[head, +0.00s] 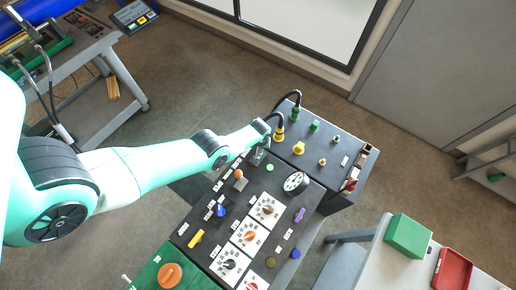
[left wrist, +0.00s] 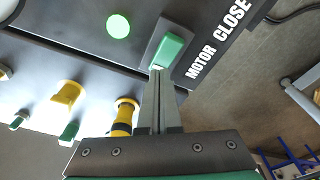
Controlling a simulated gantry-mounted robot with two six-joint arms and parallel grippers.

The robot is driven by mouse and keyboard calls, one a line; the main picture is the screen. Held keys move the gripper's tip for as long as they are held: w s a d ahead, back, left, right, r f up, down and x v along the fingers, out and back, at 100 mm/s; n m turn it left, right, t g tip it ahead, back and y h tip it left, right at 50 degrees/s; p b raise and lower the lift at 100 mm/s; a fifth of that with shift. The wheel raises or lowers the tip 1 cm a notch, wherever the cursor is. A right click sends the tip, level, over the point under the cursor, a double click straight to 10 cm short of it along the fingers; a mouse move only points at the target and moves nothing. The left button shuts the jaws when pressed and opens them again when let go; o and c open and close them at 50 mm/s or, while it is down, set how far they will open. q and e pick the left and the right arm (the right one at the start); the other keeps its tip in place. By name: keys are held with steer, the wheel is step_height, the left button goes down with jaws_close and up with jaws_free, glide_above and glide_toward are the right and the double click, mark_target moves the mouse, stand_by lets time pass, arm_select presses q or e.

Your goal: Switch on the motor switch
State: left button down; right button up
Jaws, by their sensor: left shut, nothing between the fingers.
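The motor switch (left wrist: 168,50) is a green rocker in a dark grey housing, beside white lettering "MOTOR CLOSE" (left wrist: 215,42) in the left wrist view. My left gripper (left wrist: 157,72) is shut and empty, its fingertips right at the rocker's near edge; I cannot tell whether they touch it. A bright green round lamp (left wrist: 118,26) sits beside the switch. In the head view my left gripper (head: 259,153) points down at the far edge of the dark control panel (head: 203,228), by the green lamp (head: 270,167); the rocker is hard to make out there. My right gripper is not in view.
The panel carries a round gauge (head: 295,182), an orange knob (head: 238,174), a blue knob (head: 222,211) and several dials. Behind it stands a box with yellow and green connectors (head: 299,148). A table at right holds a green box (head: 408,236) and red tray (head: 452,270).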

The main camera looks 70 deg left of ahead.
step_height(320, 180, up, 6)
steer(key=p, duration=0.5)
stand_by(0.4)
